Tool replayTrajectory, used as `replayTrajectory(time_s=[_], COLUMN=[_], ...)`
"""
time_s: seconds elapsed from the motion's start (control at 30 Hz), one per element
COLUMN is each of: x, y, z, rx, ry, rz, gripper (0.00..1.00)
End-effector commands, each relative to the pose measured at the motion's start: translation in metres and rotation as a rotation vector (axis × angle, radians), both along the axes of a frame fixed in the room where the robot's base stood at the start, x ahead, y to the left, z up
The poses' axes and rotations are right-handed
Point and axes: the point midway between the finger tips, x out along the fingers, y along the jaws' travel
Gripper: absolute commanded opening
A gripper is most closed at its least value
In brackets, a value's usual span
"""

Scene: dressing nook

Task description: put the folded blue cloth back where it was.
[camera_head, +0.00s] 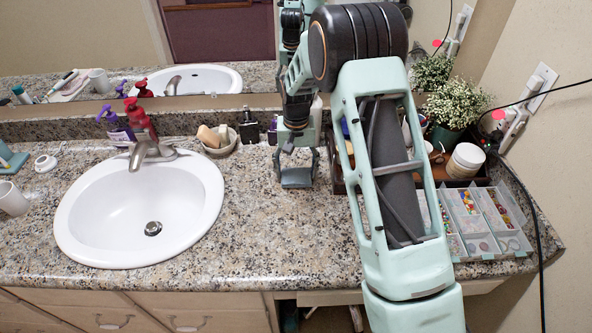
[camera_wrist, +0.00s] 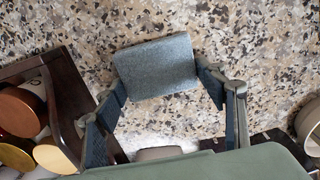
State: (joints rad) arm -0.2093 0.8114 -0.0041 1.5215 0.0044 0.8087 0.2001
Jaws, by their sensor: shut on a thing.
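The folded blue cloth (camera_wrist: 155,68) is a small grey-blue rectangular pad in the wrist view, over the speckled counter. My gripper (camera_wrist: 163,88) has one finger at each side of it and is shut on it. In the head view my gripper (camera_head: 297,172) is low over the counter, right of the sink and just left of the dark tray. I cannot tell whether the cloth touches the counter.
The dark tray (camera_wrist: 62,88) holds several jars and lids. A sink (camera_head: 140,215) is at left. A bowl of soaps (camera_head: 217,141) and a dark bottle (camera_head: 249,128) stand behind. A clear compartment box (camera_head: 485,222) and a plant (camera_head: 452,103) are at right. The front counter is clear.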

Motion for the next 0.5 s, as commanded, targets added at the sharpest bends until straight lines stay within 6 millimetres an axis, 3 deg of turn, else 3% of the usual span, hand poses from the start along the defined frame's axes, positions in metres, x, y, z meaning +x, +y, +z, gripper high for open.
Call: replayTrajectory(time_s=[0.37,0.4,0.5], x=[0.0000,0.0000,0.0000], y=[0.0001,0.0001,0.0001], z=[-0.0070,-0.0072,-0.0061], rx=[0.000,0.000,0.000], ry=[-0.001,-0.001,-0.001], rz=[0.000,0.000,0.000], gripper=[0.38,0.65,0.76])
